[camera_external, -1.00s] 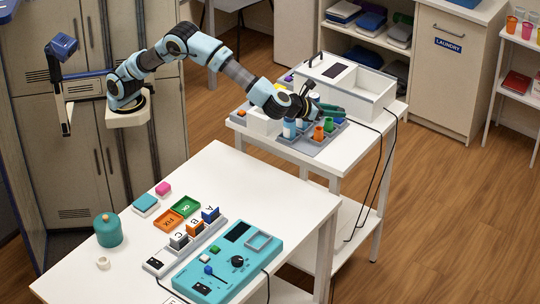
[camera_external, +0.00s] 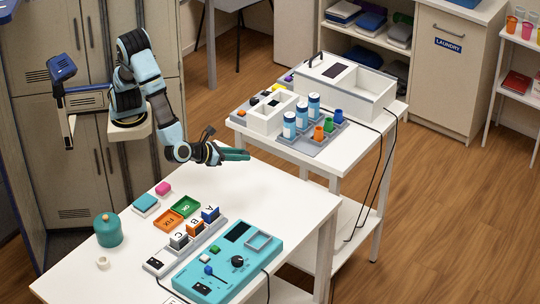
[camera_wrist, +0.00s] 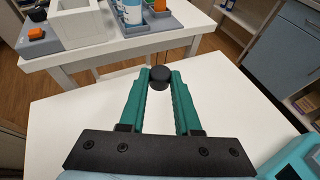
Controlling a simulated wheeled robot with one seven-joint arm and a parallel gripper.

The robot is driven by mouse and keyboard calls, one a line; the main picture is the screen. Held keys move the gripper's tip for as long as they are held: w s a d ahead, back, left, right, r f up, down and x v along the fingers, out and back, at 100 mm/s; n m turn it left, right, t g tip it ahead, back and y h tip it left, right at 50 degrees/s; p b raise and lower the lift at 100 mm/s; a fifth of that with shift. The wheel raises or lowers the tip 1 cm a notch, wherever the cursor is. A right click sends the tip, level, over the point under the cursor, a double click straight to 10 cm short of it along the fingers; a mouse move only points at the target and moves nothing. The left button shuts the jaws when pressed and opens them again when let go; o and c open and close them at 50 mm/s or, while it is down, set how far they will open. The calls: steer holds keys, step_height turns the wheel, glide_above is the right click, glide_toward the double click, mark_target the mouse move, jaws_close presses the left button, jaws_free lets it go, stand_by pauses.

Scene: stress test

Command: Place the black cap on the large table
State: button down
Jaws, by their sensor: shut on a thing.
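My gripper (camera_wrist: 160,82) is shut on the black cap (camera_wrist: 160,76), a small round dark piece between the tips of its green fingers in the wrist view. In the external view my gripper (camera_external: 240,154) is above the far end of the large white table (camera_external: 240,190), and the cap cannot be made out there. The large table also shows below the fingers in the wrist view (camera_wrist: 80,110). The cap appears held above the table top, apart from it.
A smaller white table (camera_external: 345,170) behind holds several blue-and-white bottles (camera_external: 289,125), coloured cups (camera_external: 318,133) and a white box (camera_external: 375,105). On the large table are a teal device (camera_external: 228,262), trays (camera_external: 185,207) and a teal pot (camera_external: 108,230). Its far right part is clear.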

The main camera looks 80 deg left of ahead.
glide_above(224, 183)
steer(key=f, duration=0.2)
step_height(224, 183, down, 10)
steer(key=shift+d+r+b, duration=0.1)
steer(key=shift+r+b, duration=0.1)
steer(key=shift+b, duration=0.1)
steer(key=shift+f, duration=0.15)
steer(key=c, duration=0.6)
jaws_free()
